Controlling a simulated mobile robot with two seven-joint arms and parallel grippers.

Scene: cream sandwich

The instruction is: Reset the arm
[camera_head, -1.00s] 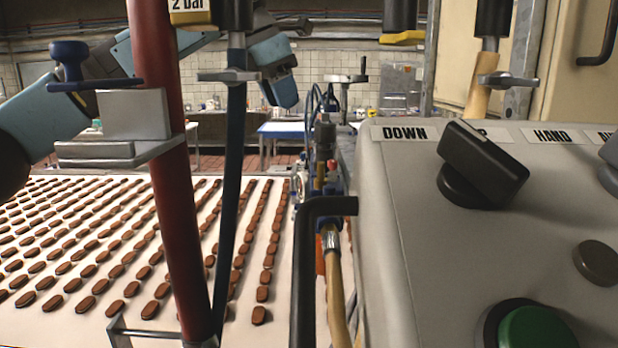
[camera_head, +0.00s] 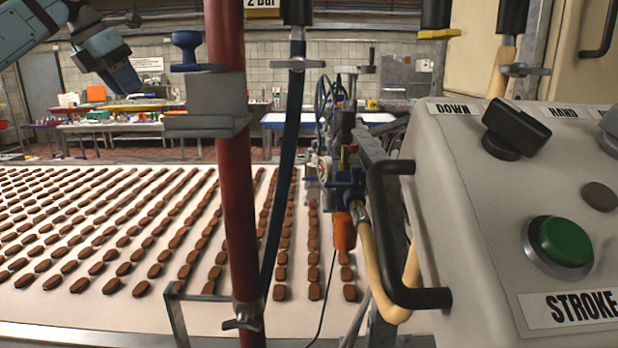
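My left arm comes in at the top left. My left gripper (camera_head: 122,76) is raised at its end, high above the far side of the belt and clear of everything. Its fingers are small and seen edge-on, so I cannot tell whether they are open or shut. My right arm and gripper are out of view.
A white belt (camera_head: 60,310) with rows of brown biscuits spreads below. A red pipe (camera_head: 237,200) and a dark hose (camera_head: 284,170) stand in front. A control box (camera_head: 470,200) with a black knob (camera_head: 515,128) and green button (camera_head: 566,241) fills the right.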

